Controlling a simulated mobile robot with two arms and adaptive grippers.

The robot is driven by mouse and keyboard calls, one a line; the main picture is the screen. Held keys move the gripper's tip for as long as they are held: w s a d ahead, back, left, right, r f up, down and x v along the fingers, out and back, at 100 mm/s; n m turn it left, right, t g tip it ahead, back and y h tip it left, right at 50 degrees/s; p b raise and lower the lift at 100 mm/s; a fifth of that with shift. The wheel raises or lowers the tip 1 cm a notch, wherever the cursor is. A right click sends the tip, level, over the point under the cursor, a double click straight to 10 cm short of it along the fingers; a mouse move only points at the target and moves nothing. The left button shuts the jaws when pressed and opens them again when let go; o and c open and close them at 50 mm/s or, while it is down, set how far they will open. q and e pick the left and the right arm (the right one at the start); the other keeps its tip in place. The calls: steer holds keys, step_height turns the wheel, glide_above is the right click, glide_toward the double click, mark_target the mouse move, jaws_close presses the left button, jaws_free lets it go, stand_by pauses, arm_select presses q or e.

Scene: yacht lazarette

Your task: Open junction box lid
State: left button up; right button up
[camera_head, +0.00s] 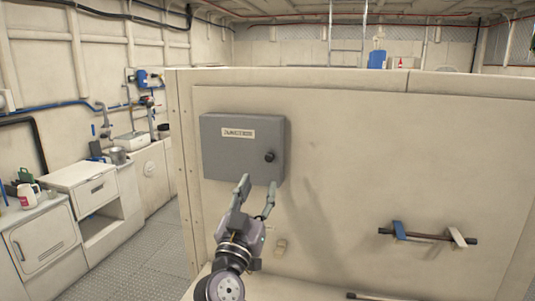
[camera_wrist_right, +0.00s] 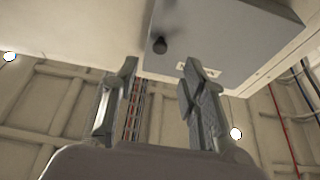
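The junction box (camera_head: 225,158) is a grey box on the cream panel in the head view, with a label plate on its front. Its lid looks shut. A dark round knob (camera_head: 269,157) sits at the lid's right side. My right gripper (camera_head: 257,185) is open and empty, below and in front of the box's lower edge. In the right wrist view, the box (camera_wrist_right: 215,45) and its knob (camera_wrist_right: 159,46) show beyond the two spread fingers of the right gripper (camera_wrist_right: 158,75). My left gripper is not in view.
A bar with a blue and a pale bracket (camera_head: 428,236) sticks out of the panel at lower right. A dark rod (camera_head: 370,297) lies at the bottom edge. A small beige fitting (camera_head: 280,246) is just right of my gripper. Counters stand at left beyond open floor.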

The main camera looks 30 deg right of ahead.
mark_target(269, 160)
steer(key=p+x, duration=0.3)
steer(key=x, duration=0.4)
steer(key=shift+w+d+r, duration=0.15)
steer(key=shift+w+r, duration=0.05)
steer(key=shift+r, duration=0.1)
steer(key=shift+w+d+p, duration=0.3)
steer(key=shift+d, duration=0.05)
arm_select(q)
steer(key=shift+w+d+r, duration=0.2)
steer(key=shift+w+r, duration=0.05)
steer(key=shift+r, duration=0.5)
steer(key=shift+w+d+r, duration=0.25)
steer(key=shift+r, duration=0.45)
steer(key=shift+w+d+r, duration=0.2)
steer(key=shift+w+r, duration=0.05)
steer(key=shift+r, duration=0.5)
arm_select(e)
jaws_close()
